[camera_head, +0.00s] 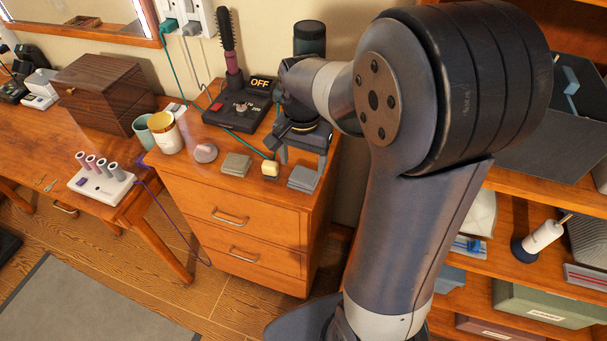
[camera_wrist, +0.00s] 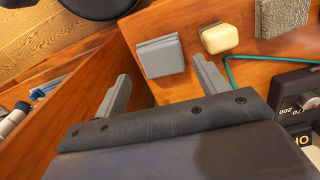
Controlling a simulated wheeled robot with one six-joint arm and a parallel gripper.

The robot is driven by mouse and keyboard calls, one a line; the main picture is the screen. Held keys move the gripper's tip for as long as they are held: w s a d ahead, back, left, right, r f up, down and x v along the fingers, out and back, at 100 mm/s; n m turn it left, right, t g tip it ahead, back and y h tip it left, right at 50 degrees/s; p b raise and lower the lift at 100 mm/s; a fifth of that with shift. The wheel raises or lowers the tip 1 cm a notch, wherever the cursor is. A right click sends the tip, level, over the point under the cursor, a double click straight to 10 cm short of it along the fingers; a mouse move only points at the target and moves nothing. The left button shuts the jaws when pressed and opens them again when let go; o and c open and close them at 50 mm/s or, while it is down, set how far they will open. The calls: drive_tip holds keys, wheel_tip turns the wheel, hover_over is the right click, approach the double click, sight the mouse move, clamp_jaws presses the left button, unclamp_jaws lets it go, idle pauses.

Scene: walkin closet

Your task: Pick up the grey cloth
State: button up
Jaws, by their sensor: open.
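The grey cloth (camera_head: 303,178) is a small folded square lying flat near the front right corner of the wooden drawer cabinet top. In the wrist view, the cloth (camera_wrist: 161,55) lies beyond my fingertips, between their two lines. My gripper (camera_head: 302,160) hangs over the cabinet top, just behind the cloth in the head view. In the wrist view, my gripper (camera_wrist: 160,74) has its fingers spread wide with nothing between them. I cannot tell its exact height above the cloth.
A green cable (camera_wrist: 232,75) runs near the sponge. A black hot-tool station (camera_head: 238,108) stands behind. Shelves (camera_head: 530,210) are at right.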

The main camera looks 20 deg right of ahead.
sight(301, 180)
drive_tip(key=f, duration=0.5)
drive_tip(key=shift+s+a+f, duration=0.3)
drive_tip(key=shift+s+f, duration=0.05)
drive_tip(key=shift+c, duration=0.2)
drive_tip(key=c, duration=0.7)
drive_tip(key=shift+r, duration=0.1)
wheel_tip(301, 180, up, 28)
drive_tip(key=shift+f+p, duration=0.1)
drive_tip(key=shift+p, duration=0.6)
